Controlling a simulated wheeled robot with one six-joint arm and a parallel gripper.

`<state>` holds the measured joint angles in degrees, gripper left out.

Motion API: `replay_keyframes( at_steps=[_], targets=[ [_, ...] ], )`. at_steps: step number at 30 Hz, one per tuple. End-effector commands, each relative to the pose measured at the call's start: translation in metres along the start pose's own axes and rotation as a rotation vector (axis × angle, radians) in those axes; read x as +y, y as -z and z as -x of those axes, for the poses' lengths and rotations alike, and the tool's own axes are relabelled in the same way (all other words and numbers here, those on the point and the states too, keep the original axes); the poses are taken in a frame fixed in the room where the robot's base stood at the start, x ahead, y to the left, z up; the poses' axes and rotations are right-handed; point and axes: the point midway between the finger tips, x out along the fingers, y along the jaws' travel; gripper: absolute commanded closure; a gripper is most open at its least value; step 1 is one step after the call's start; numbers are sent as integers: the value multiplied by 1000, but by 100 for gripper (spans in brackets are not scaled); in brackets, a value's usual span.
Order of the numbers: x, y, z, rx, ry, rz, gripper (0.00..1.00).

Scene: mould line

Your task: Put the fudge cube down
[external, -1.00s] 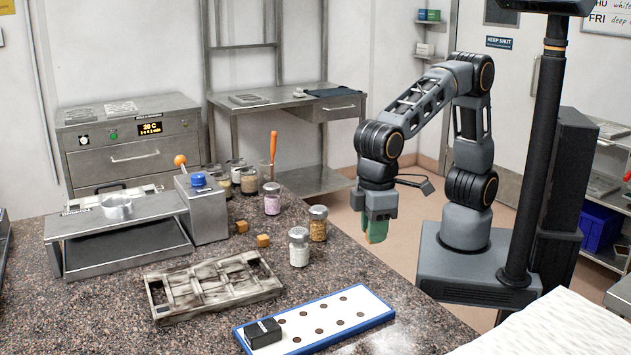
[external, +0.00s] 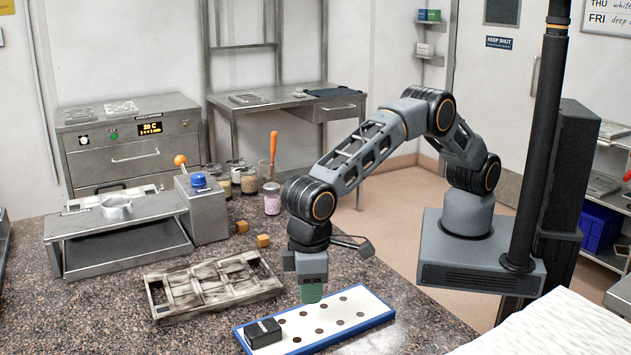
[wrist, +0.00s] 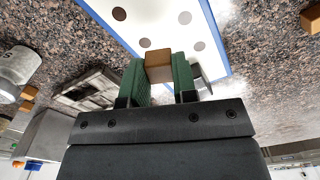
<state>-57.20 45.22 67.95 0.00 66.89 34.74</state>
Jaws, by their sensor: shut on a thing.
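The fudge cube (wrist: 158,66), small and brown, sits between the green finger pads in the wrist view. My gripper (external: 311,294) is shut on it, pointing down above a white board (external: 372,308) with a blue rim and dark round spots. In the external view the green fingers hide the cube. The board also shows beyond the cube in the wrist view (wrist: 160,22). I cannot tell the exact gap between the cube and the board.
A black block (external: 263,333) sits on the board's left end. A metal mould frame (external: 214,285) lies to the left. Two brown cubes (external: 263,241) (external: 242,227) and several jars (external: 272,198) stand farther back. A metal press (external: 118,232) stands at the left.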

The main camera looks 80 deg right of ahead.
Motion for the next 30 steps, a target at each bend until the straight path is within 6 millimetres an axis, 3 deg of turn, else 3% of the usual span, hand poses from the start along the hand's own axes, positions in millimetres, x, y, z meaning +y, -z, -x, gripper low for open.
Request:
replay_keyframes(
  at_steps=[11,18,30],
  targets=[
    [-7,12,-16,0,0,0,96],
    [-7,12,-44,0,0,1,96],
    [-7,12,-50,1,0,1,96]
  ],
)
